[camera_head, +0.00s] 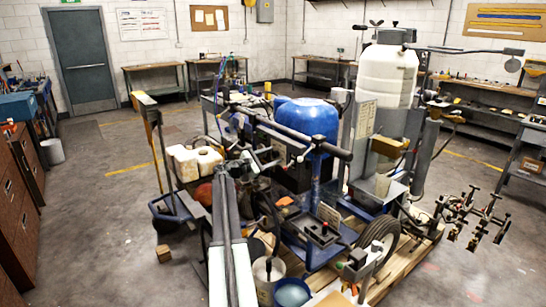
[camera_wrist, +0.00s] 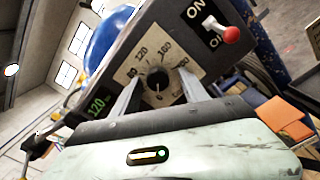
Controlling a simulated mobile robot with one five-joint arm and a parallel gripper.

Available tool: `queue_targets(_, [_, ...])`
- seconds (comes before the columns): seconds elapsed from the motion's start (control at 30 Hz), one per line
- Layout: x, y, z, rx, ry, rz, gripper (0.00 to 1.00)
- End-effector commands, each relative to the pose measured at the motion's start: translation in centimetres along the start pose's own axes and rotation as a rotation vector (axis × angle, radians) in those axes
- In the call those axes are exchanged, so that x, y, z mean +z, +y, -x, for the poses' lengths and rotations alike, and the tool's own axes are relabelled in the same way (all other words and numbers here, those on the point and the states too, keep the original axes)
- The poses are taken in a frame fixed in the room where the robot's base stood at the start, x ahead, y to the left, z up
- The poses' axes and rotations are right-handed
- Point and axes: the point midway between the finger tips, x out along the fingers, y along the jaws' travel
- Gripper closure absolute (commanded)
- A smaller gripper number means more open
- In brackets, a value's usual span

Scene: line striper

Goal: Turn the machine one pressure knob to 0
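The pressure knob (camera_wrist: 158,80) is a dark round knob on a cream dial plate (camera_wrist: 133,69) in the wrist view. The dial carries printed numbers such as 80, 120 and 160, with a 0 near the bottom of the knob. Where the knob's pointer stands is too small to tell. A green digital display (camera_wrist: 98,106) to its left reads about 120. My gripper (camera_wrist: 161,77) is open, with one finger on each side of the knob. Whether the fingers touch the knob cannot be told.
A red toggle switch (camera_wrist: 230,34) with ON labels sits on the dark panel right of the dial. In the head view, the striper machine has a blue tank (camera_head: 308,119) and stands on a wooden pallet (camera_head: 425,248). Loose parts and bars crowd it. Open floor (camera_head: 110,215) lies left.

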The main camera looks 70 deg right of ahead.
Motion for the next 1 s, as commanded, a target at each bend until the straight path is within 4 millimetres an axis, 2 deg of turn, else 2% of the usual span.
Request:
queue_targets(0.17, [0.0, 0.0, 0.9, 0.003, 0.001, 0.0, 0.48])
queue_targets(0.53, [0.1, -0.2, 7.3, 0.001, 0.002, 0.0, 0.48])
queue_targets(0.63, [0.1, -0.2, 7.8, -0.001, 0.0, 0.0, 0.48])
queue_targets(1.0, [0.1, -0.1, 7.7, 0.0, 0.0, 0.0, 0.48])
